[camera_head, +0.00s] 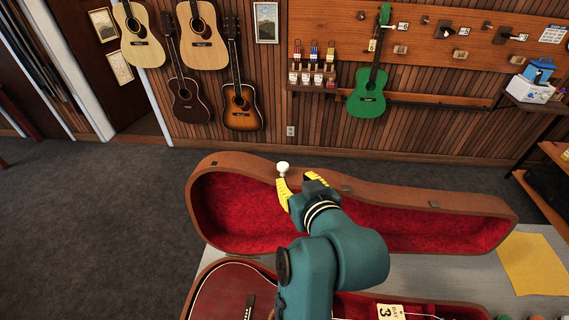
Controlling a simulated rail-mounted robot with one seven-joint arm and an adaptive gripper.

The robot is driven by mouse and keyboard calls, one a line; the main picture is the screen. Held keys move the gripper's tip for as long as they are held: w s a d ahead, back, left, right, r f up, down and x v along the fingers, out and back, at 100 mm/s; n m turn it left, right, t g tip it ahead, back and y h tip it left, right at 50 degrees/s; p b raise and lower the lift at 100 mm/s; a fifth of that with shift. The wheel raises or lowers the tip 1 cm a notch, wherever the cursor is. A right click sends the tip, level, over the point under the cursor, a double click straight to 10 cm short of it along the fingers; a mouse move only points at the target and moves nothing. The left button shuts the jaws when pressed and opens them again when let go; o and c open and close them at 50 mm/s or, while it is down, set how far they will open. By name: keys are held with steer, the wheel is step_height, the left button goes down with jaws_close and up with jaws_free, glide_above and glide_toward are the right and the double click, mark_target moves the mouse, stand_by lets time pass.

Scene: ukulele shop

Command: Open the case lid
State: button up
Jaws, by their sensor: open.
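The brown case lid (465,201) stands raised behind the case body, its red plush inside facing me. The case body (208,275) is cut off by the bottom edge and holds a dark red instrument (222,290). My gripper (299,180), with yellow fingers, is open at the lid's upper rim. A white knob (283,167) shows at the tip of the left finger. I cannot tell whether the finger touches it. My arm hides the middle of the lid and part of the case body.
The case lies on a grey table (400,268) with a yellow cloth (533,263) at right. A green ukulele (369,90) and several other instruments hang on the wall behind. Open floor (90,220) is at left.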

mark_target(283, 166)
steer(key=p+x, duration=0.1)
steer(key=x, duration=1)
steer(key=shift+d, duration=0.1)
steer(key=shift+r, duration=0.1)
